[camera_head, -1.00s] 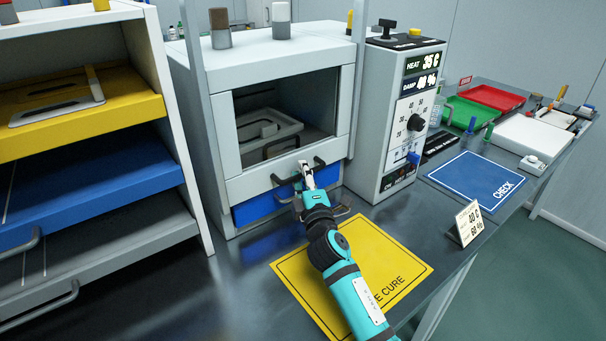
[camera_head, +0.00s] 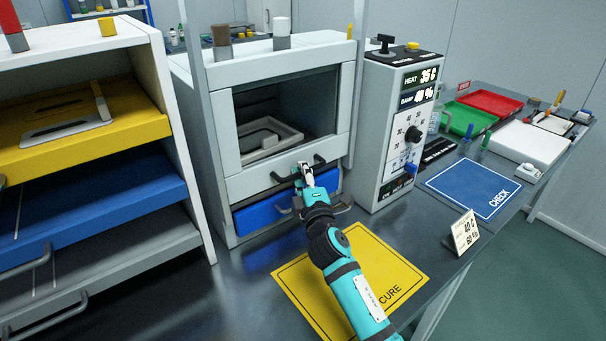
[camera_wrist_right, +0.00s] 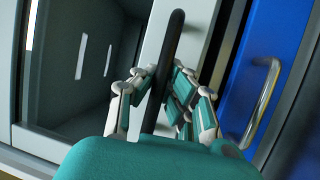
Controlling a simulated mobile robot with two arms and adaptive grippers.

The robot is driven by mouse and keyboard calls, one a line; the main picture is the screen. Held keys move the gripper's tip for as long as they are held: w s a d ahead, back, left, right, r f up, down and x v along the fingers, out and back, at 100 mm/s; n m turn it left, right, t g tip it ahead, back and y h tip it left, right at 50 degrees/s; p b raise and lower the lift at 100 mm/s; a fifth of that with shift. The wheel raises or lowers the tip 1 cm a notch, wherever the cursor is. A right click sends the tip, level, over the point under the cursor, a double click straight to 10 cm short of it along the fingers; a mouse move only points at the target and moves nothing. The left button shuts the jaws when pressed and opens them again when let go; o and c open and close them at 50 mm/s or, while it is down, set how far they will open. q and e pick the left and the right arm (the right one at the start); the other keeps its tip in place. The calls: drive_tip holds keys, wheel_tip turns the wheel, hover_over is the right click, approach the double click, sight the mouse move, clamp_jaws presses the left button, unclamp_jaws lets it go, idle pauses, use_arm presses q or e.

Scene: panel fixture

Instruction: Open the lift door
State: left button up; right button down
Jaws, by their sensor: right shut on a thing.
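The lift door (camera_head: 243,187) is a pale grey framed panel with a large window on the front of the white cabinet. A dark bar handle (camera_head: 281,178) runs across its lower rail. My right gripper (camera_head: 306,171) is shut on this handle. In the right wrist view, the dark handle (camera_wrist_right: 174,45) passes between the fingers of the gripper (camera_wrist_right: 160,88). A blue drawer front (camera_head: 262,216) with a metal handle shows in the gap below the door; it also shows in the wrist view (camera_wrist_right: 241,75). A light tray (camera_head: 270,138) is visible through the window. My left gripper is out of view.
A rack (camera_head: 189,140) with yellow, blue and grey trays stands close on the left. A control box (camera_head: 378,130) with dials stands right of the cabinet. A yellow mat (camera_head: 398,272) lies under my right arm, and a small sign (camera_head: 466,234) stands beside it.

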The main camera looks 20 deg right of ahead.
drive_tip(key=p, duration=1.4)
approach(298, 88)
drive_tip(key=w, duration=0.2)
drive_tip(key=w+r, duration=0.1)
drive_tip(key=w, duration=0.2)
drive_tip(key=shift+d, duration=0.1)
drive_tip(key=c, duration=1.6)
unclamp_jaws()
drive_tip(key=shift+c, duration=0.2)
drive_tip(key=shift+o, duration=0.2)
drive_tip(key=shift+s+f, duration=0.1)
drive_tip(key=shift+s, duration=0.05)
drive_tip(key=s+f, duration=0.2)
drive_tip(key=s, duration=0.9)
drive_tip(key=shift+s+a, duration=0.3)
drive_tip(key=shift+s, duration=0.05)
